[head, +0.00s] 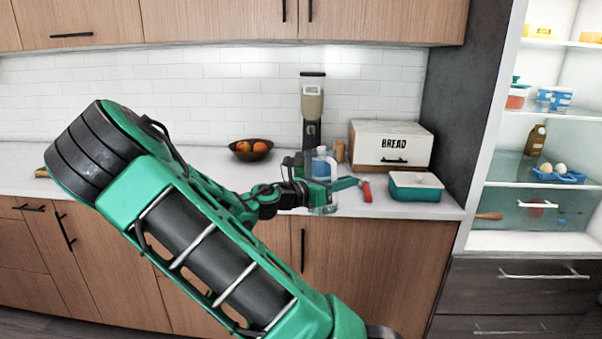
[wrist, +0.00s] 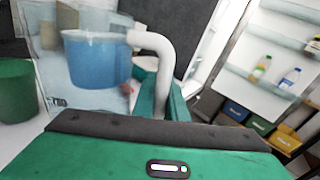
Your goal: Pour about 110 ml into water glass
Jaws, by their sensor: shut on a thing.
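A clear pitcher (head: 322,166) with blue contents is at my gripper (head: 337,184) over the counter's front edge. In the wrist view, the pitcher (wrist: 95,65) shows a blue body and a curved white handle (wrist: 158,55). My gripper is shut on the pitcher, with the handle running down beside a green finger (wrist: 177,102). The pitcher looks roughly upright in the head view. Its lower part looks clear, and I cannot tell a separate water glass from it there. No pouring stream shows.
A bread box (head: 390,147), a teal container with a pale top (head: 415,187) and a red object (head: 366,190) are at the right. A dispenser (head: 312,105) stands behind, with a fruit bowl (head: 251,150) to the left. An open fridge (head: 540,130) is far right. The left counter is mostly clear.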

